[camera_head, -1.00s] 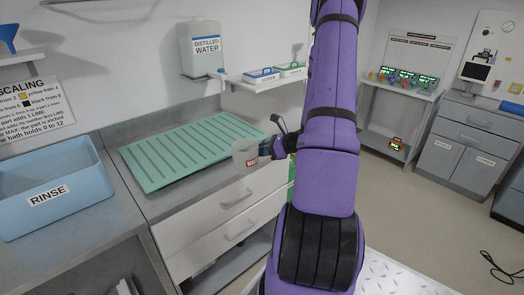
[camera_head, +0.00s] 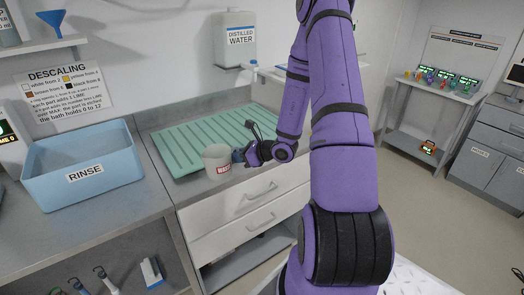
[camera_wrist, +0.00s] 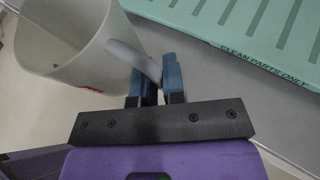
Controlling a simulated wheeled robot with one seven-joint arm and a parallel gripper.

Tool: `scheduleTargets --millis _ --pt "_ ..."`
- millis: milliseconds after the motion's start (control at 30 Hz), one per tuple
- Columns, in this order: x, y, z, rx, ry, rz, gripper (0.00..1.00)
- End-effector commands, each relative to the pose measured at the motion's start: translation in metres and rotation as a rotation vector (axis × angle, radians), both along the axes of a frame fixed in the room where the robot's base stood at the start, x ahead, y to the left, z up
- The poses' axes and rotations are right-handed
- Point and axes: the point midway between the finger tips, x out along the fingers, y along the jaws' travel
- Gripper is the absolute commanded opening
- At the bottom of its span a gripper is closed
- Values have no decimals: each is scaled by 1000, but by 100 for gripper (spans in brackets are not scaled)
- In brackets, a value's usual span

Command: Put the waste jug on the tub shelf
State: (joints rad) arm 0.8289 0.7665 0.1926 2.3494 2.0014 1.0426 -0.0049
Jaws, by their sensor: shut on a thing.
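The waste jug (camera_head: 216,162) is a pale grey-white jug with a red label, held in front of the green mat at the counter's front edge. My gripper (camera_head: 240,156) is shut on its handle, on the jug's right side. In the wrist view the blue fingers of my gripper (camera_wrist: 158,78) close around the handle, and the jug (camera_wrist: 75,45) fills the upper left, its open mouth showing a grey inside. The jug looks roughly upright in the head view. I cannot make out a shelf marked as the tub shelf.
The green ribbed mat (camera_head: 196,137), marked "clean parts only", lies on the counter behind the jug. A blue rinse tub (camera_head: 85,178) stands to the left. A distilled water container (camera_head: 235,38) is on the wall. White drawers (camera_head: 245,212) are below.

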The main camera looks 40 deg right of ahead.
Motion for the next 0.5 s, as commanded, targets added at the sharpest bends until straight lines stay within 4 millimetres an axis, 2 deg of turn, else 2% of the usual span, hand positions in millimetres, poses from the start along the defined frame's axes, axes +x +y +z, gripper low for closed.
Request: scheduleTargets --millis 33,200,367,500 --pt "10 19 -3 1 1 11 0" --pt "41 69 -9 0 1 22 0" --pt "67 112 -15 0 1 32 0" --pt "84 137 -19 0 -1 35 0"
